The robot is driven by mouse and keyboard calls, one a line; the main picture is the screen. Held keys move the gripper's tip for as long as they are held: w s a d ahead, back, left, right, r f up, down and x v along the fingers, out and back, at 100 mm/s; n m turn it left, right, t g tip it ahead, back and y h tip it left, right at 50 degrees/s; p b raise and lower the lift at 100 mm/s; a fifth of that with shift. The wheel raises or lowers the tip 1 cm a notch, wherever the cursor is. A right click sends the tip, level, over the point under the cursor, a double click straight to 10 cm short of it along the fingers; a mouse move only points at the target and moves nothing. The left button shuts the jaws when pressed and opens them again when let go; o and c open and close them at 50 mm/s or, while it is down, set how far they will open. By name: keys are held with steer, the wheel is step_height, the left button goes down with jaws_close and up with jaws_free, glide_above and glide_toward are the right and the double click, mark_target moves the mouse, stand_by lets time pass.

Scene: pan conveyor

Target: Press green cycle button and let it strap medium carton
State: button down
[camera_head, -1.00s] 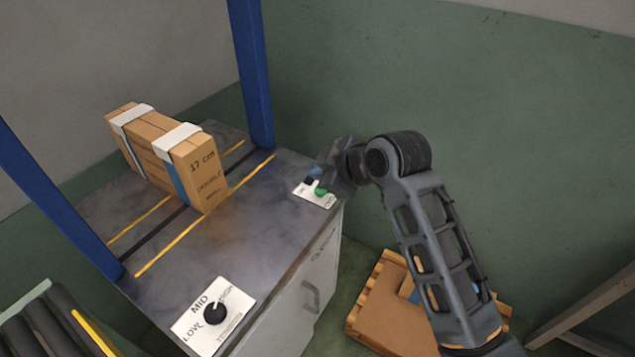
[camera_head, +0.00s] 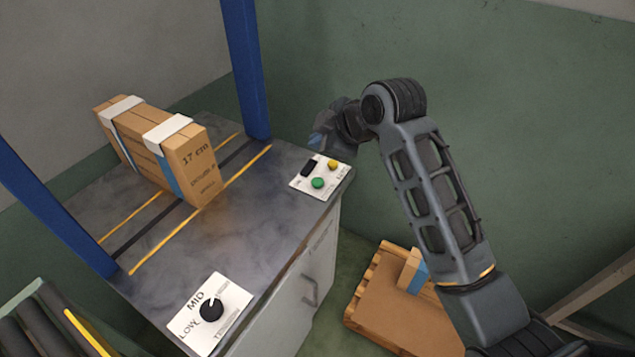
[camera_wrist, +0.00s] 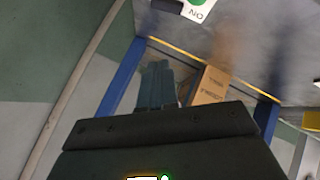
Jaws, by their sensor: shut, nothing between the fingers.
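The green button (camera_head: 318,183) is on a white control panel (camera_head: 297,184) at the table's right corner, with a yellow button (camera_head: 332,165) and a black switch (camera_head: 311,166). The green button also shows at the top edge of the wrist view (camera_wrist: 197,2). My gripper (camera_head: 322,138) is shut and empty, above and behind the panel, apart from the buttons. Its closed fingers show in the wrist view (camera_wrist: 157,86). The carton (camera_head: 190,165), marked 17 cm, stands across the table's dark slot. White pieces lie over its top, with blue strips down its side.
Blue posts (camera_head: 246,70) rise on both sides of the strapping table (camera_head: 235,225). A dial plate (camera_head: 190,325) with a black knob (camera_head: 211,309) sits at the front corner. Rollers (camera_head: 45,320) are at lower left. A pallet (camera_head: 365,290) with cardboard stands right of the cabinet.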

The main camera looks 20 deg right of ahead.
steer(key=b, duration=0.5)
glide_above(320, 184)
step_height(320, 184, down, 6)
steer(key=shift+f+b, duration=0.3)
steer(key=shift+f, duration=0.6)
steer(key=shift+f, duration=0.1)
stand_by(0.9)
steer(key=shift+f, duration=0.3)
steer(key=shift+f+b, duration=0.3)
steer(key=shift+f, duration=0.25)
stand_by(0.7)
steer(key=shift+r, duration=0.1)
steer(key=shift+r+p, duration=0.85)
steer(key=shift+p, duration=0.05)
steer(key=shift+r, duration=0.1)
